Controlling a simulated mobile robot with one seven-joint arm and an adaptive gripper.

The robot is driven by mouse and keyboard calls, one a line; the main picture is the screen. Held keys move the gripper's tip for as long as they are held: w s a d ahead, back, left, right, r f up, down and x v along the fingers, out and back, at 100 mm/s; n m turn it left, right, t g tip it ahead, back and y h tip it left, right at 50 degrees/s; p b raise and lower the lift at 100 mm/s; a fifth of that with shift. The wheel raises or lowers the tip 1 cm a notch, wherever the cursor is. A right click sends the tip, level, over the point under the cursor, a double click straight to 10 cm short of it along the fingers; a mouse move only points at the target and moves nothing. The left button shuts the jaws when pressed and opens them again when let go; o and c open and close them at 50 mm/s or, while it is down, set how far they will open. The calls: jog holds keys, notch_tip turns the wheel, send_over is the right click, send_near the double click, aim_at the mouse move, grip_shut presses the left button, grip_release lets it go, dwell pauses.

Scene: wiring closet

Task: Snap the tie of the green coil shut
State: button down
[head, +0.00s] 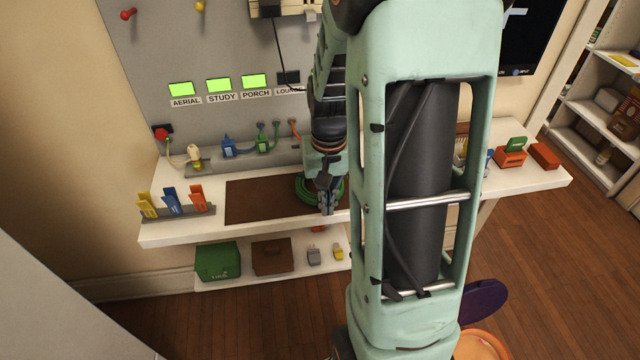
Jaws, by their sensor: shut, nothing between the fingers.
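The green coil (306,190) lies on the brown mat (255,203) on the white bench. My gripper (327,208) points down at the coil's near right side, in front of it in the picture. Its fingers are shut with nothing between them. My gripper and arm hide part of the coil. I cannot make out the tie or whether it is open or closed. I cannot tell whether the fingers touch the coil.
A rack with yellow, blue and orange clips (172,201) stands at the bench's left. Colored plugs (228,146) line the back, below several labelled green displays (218,85). A green box (218,262) sits on the lower shelf. My arm blocks the middle right.

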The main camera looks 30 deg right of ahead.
jog(key=shift+w, duration=0.15)
jog(key=shift+w+d, duration=0.3)
jog(key=shift+w, duration=0.55)
jog(key=shift+w+d, duration=0.3)
jog(key=shift+w, duration=0.55)
jog(key=shift+s+a+r+p, duration=0.1)
jog(key=shift+s+r+p, duration=0.05)
jog(key=shift+r+p, duration=0.75)
jog(key=shift+s+r+p, duration=0.2)
jog(key=shift+r+p, duration=0.45)
jog(key=shift+r, duration=0.5)
jog(key=shift+s+a+r+p, duration=0.1)
jog(key=shift+s+r+p, duration=0.05)
jog(key=shift+r+p, duration=0.75)
jog(key=shift+r, duration=0.15)
notch_tip(320, 180, up, 12)
